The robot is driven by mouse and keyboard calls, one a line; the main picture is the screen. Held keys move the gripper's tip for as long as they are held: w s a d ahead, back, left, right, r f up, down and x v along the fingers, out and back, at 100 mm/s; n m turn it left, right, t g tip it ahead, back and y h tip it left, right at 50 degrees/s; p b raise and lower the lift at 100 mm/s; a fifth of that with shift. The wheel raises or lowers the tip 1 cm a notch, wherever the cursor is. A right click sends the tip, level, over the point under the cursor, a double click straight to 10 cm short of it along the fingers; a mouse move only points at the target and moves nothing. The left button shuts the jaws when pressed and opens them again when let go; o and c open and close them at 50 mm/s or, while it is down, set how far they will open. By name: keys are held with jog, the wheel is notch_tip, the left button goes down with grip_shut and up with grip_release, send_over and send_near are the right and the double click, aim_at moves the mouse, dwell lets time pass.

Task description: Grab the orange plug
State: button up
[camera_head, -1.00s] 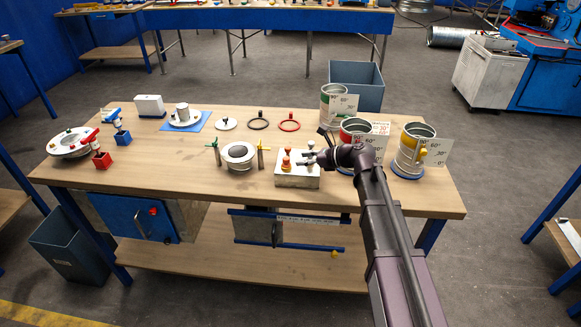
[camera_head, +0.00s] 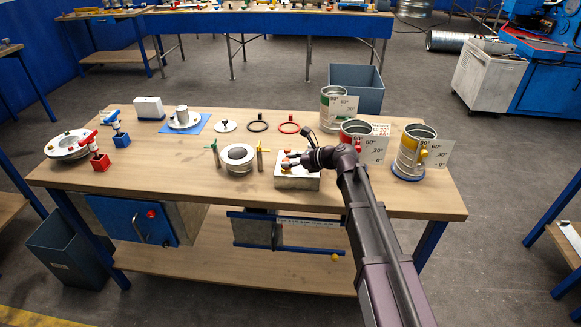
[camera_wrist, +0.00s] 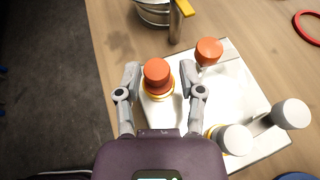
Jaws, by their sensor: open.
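A white block (camera_wrist: 245,100) on the workbench bears two orange-red plugs and two white knobs. One orange plug (camera_wrist: 157,73), with a yellow-orange ring at its base, stands between my gripper's fingers in the wrist view. A second orange-red plug (camera_wrist: 209,50) stands at the block's far edge, outside the fingers. My gripper (camera_wrist: 165,80) is open, with a finger on either side of the first plug; I cannot tell whether either finger touches it. In the head view my gripper (camera_head: 291,162) is low over the block (camera_head: 297,182) and partly hides the plugs.
White knobs (camera_wrist: 235,139) (camera_wrist: 291,113) stand right of my gripper on the block. A round metal flange (camera_head: 238,158) with green and yellow-handled pins is left of the block. Metal duct cans (camera_head: 409,157) stand to the right. The bench's front edge is close.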

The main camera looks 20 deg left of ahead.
jog(key=shift+a+f, duration=0.3)
jog(key=shift+a, duration=0.35)
grip_shut()
